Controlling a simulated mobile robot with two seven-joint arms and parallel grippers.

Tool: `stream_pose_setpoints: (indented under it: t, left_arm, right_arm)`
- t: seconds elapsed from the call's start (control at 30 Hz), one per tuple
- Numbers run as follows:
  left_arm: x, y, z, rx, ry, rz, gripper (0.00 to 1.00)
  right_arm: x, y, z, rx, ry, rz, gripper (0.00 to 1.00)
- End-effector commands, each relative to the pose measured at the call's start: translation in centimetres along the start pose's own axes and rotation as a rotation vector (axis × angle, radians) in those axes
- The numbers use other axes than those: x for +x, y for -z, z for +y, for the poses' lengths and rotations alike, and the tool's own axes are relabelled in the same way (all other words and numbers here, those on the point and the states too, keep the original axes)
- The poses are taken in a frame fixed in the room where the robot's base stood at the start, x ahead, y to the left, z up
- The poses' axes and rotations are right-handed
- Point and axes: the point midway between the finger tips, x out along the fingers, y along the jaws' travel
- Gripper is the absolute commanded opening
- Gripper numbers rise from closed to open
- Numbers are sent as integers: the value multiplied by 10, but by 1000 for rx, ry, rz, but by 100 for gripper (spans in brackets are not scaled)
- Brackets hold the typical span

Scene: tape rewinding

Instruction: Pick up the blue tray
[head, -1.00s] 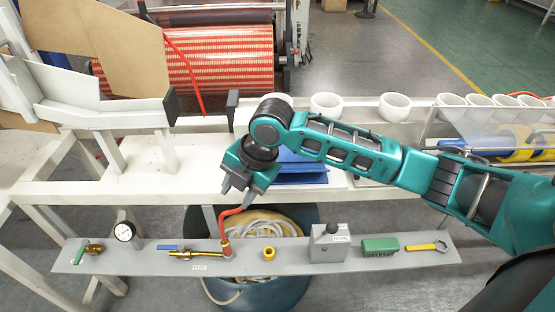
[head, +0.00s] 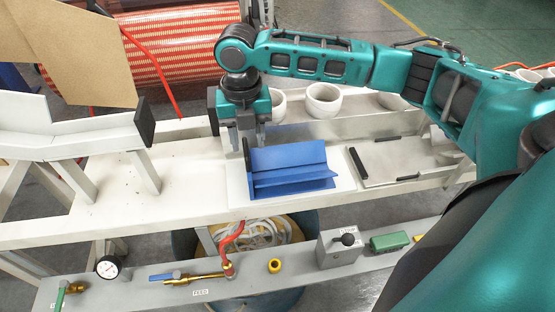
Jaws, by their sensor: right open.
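The blue tray (head: 290,168) sits on a white plate on the white bench, right of centre in the head view. It has raised, folded sides. My right gripper (head: 247,150) points down at the tray's left end, with its fingers close to that end. It is open. I cannot tell whether a finger touches the tray. My left gripper is not in view.
White cups (head: 323,100) stand behind the tray. A white angled chute (head: 75,135) stands on the bench at left. A grey shelf (head: 130,290) in front carries a gauge (head: 108,267), valves and a grey box (head: 338,247). The bench (head: 190,190) left of the tray is clear.

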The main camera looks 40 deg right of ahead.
Motion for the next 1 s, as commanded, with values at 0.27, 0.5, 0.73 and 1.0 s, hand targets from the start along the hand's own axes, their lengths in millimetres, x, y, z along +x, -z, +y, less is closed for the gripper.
stream_pose_setpoints:
  t: [0.27,0.5,0.73,1.0]
  left_arm:
    - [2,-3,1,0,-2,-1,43]
    - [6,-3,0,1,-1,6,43]
    - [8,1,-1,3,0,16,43]
    - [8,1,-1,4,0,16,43]
  right_arm:
    - [26,1,2,-1,0,1,42]
    - [61,2,5,0,0,0,42]
    - [70,2,5,-1,-2,-2,42]
    - [70,2,5,-1,-1,-2,29]
